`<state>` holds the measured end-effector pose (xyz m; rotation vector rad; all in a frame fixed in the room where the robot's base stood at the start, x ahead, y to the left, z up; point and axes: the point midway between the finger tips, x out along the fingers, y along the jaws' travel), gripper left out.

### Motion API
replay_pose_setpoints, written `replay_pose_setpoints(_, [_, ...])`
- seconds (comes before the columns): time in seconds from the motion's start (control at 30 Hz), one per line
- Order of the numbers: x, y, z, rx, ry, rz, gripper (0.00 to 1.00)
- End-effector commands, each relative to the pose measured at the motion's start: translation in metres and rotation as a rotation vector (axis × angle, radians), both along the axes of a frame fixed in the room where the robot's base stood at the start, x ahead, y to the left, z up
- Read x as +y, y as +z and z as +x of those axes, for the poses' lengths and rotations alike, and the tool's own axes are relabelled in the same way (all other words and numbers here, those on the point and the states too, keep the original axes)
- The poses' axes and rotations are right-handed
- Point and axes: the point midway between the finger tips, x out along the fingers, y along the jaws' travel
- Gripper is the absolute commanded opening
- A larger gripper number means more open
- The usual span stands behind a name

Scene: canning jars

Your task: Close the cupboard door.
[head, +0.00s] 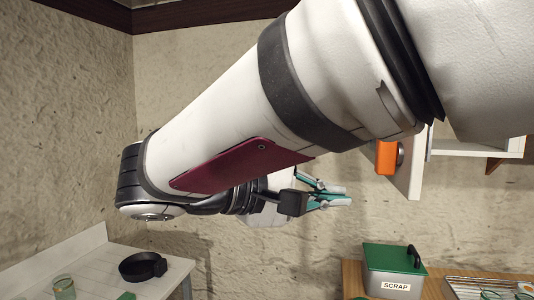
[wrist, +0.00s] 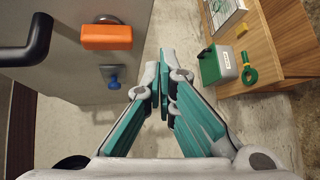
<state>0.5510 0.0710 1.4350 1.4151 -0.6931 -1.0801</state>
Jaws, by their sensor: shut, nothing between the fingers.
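The cupboard (head: 470,146) is on the wall at the right of the head view, mostly hidden behind my arm. Its door (head: 413,170) stands open, swung out from the body, and only its lower part shows. An orange block (head: 386,157) is on the door's left face. In the wrist view the door (wrist: 65,72) fills the upper left, with a black bar handle (wrist: 38,38), the orange block (wrist: 107,37) and a blue hook-like piece (wrist: 112,78). My gripper (head: 346,195) is shut and empty, left of the door and apart from it in the head view; its fingertips also show in the wrist view (wrist: 158,76).
A SCRAP bin (head: 393,270) with a green lid stands on a wooden counter (head: 352,283) below the door. A wire rack (head: 480,287) is beside it. A white table (head: 60,268) at lower left holds a black pan (head: 142,267) and a jar (head: 64,288).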

Motion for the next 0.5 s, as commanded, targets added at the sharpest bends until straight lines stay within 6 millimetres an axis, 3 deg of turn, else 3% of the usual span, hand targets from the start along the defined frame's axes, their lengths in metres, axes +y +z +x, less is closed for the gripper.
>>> replay_pose_setpoints(0.03, [0.021,0.010,0.004,-0.037,0.028,-0.046,0.00])
replay_pose_setpoints(0.1, [0.042,0.023,0.007,-0.098,0.054,-0.096,0.00])
replay_pose_setpoints(0.2, [0.062,0.034,0.009,-0.156,0.077,-0.136,0.00])
replay_pose_setpoints(0.33, [0.068,0.038,0.011,-0.185,0.085,-0.153,0.00])
replay_pose_setpoints(0.5, [0.060,0.037,0.016,-0.185,0.082,-0.151,0.00])
